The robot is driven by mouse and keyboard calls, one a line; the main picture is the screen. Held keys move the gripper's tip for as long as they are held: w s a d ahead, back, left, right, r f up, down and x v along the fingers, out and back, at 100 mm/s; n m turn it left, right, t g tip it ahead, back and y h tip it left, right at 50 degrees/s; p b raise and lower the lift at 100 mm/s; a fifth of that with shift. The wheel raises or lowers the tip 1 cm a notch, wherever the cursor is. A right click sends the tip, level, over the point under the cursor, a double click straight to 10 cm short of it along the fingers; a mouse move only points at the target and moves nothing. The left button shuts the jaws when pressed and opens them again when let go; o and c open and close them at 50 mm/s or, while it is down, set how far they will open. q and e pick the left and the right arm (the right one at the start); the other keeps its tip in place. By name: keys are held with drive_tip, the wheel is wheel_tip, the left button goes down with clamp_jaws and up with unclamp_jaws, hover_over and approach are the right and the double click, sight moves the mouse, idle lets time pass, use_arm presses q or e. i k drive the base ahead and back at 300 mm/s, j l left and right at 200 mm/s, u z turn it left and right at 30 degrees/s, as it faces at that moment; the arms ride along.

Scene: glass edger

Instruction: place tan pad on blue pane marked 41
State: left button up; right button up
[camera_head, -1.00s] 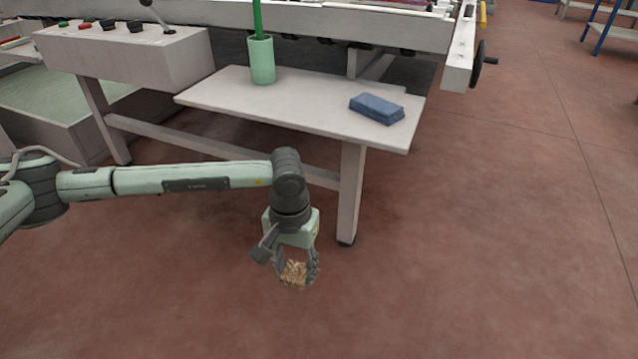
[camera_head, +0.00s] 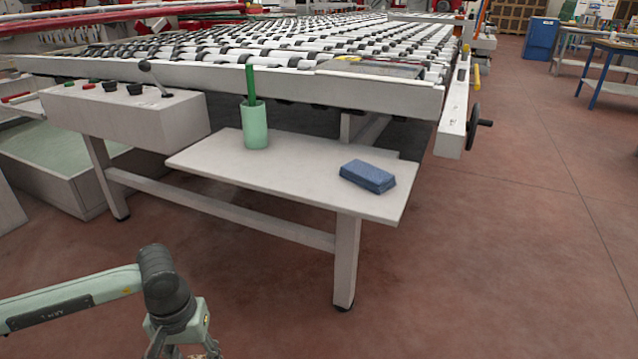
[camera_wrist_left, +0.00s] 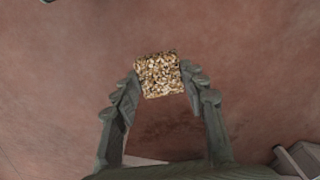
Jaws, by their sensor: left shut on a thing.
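The tan pad (camera_wrist_left: 158,75) is a small speckled cork-like block. In the left wrist view it sits between the fingertips of my left gripper (camera_wrist_left: 160,78), which is shut on it. Red-brown floor shows behind and below it. In the head view my left gripper (camera_head: 185,353) is cut off by the bottom edge, low in front of the machine. A flat glassy pane (camera_head: 372,69) lies on the near right edge of the roller bed. It looks greyish, and I cannot read a number on it. My right gripper is not in view.
A white shelf (camera_head: 285,180) juts out below the roller bed (camera_head: 260,52). It holds a green cup (camera_head: 256,126) with a green stick and a blue block (camera_head: 368,176). A black handwheel (camera_head: 474,128) sticks out at the right.

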sight(385, 70)
drive_tip(key=i+l+u, duration=0.1)
drive_tip(key=l+u, duration=0.15)
drive_tip(key=l, duration=0.2)
drive_tip(key=l+u, duration=0.25)
drive_tip(key=l, duration=0.2)
drive_tip(key=l+u, duration=0.3)
drive_tip(key=l, duration=1.4)
drive_tip(key=k+l+u, duration=0.1)
drive_tip(key=l, duration=1.35)
drive_tip(key=k+l+u, duration=0.1)
drive_tip(key=l, duration=0.6)
